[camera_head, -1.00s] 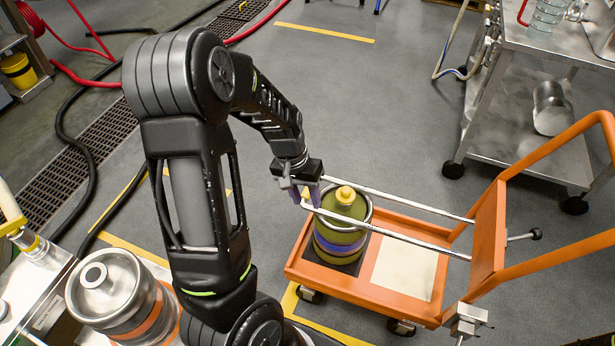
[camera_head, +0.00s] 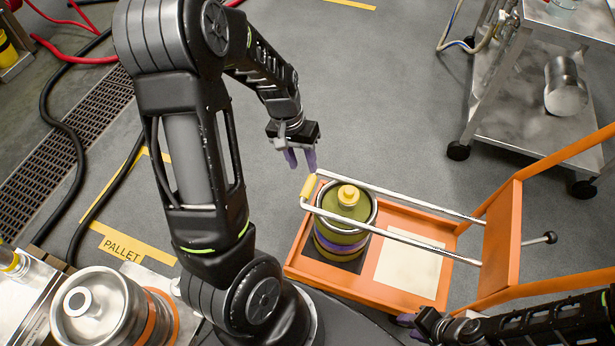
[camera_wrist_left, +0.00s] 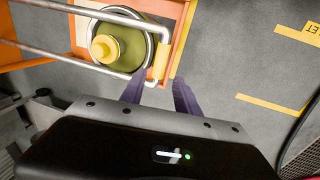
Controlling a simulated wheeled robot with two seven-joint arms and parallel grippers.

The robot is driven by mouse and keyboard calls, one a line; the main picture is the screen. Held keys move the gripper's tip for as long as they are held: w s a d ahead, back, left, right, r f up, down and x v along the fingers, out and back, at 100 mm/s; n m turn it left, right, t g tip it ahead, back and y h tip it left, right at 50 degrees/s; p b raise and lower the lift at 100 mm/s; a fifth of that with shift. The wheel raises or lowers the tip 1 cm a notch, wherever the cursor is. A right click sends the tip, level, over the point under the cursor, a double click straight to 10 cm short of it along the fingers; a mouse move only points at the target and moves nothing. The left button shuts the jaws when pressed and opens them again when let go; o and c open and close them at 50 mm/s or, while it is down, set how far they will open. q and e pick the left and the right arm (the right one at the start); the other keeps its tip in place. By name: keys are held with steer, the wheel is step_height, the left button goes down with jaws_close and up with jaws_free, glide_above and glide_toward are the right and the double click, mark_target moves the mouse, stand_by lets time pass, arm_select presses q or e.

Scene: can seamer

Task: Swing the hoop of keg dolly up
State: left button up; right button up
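The orange keg dolly (camera_head: 400,298) stands on the floor. Its hoop is a U-shaped metal bar (camera_head: 420,241) with a yellow grip (camera_head: 309,187) at its left end; it lies low around the upper part of a green keg (camera_head: 345,205). The grip also shows in the left wrist view (camera_wrist_left: 160,62). My left gripper (camera_head: 301,158) is beyond the grip in the head view, apart from it. Its purple fingers stand apart and empty in the left wrist view (camera_wrist_left: 160,82). My right gripper (camera_head: 408,321) is partly visible at the bottom edge, near the dolly; its opening is unclear.
A steel cart (camera_head: 530,110) with a metal container stands at the upper right. A steel keg (camera_head: 90,310) is at the lower left. A dark hose (camera_head: 78,160) lies on the floor at left. The floor beyond the dolly is clear.

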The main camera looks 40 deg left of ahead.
mark_target(309, 183)
arm_select(q)
steer(key=f, duration=0.2)
steer(key=d+f+b, duration=0.1)
steer(key=f, duration=0.4)
steer(key=shift+w+d+f+b, duration=0.2)
steer(key=shift+d+b, duration=0.05)
steer(key=shift+b, duration=0.05)
steer(key=shift+c, duration=0.2)
jaws_close()
stand_by(0.9)
